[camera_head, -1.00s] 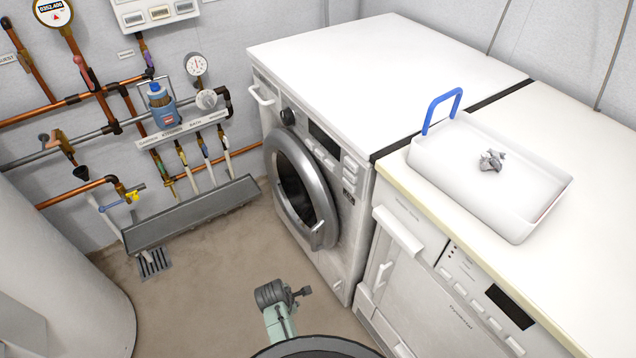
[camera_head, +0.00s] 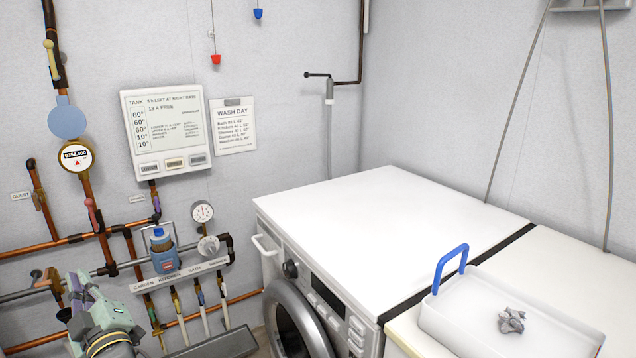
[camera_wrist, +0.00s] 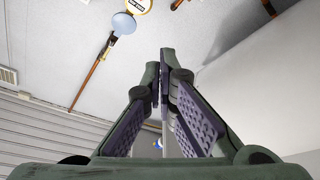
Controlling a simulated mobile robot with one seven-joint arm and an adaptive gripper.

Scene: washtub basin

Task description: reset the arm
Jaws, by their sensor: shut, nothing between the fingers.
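My gripper (camera_wrist: 166,72) shows large in the wrist view, its two dark fingers meeting at the tips with nothing between them. Its purple ribbed pads face each other in a narrow wedge. It points up toward the pale wall and ceiling and touches nothing there. In the head view, the pale green and dark end of my arm (camera_head: 100,318) is at the lower left, in front of the pipes. It hides part of the lower pipework. The fingertips cannot be made out clearly in that view.
Copper pipes, a round meter (camera_head: 76,157) and a blue-capped bottle (camera_head: 162,252) are on the left wall. A washing machine (camera_head: 385,225) stands at centre. A white tray (camera_head: 450,325) with a blue handle and a crumpled grey piece (camera_head: 511,320) sits at right.

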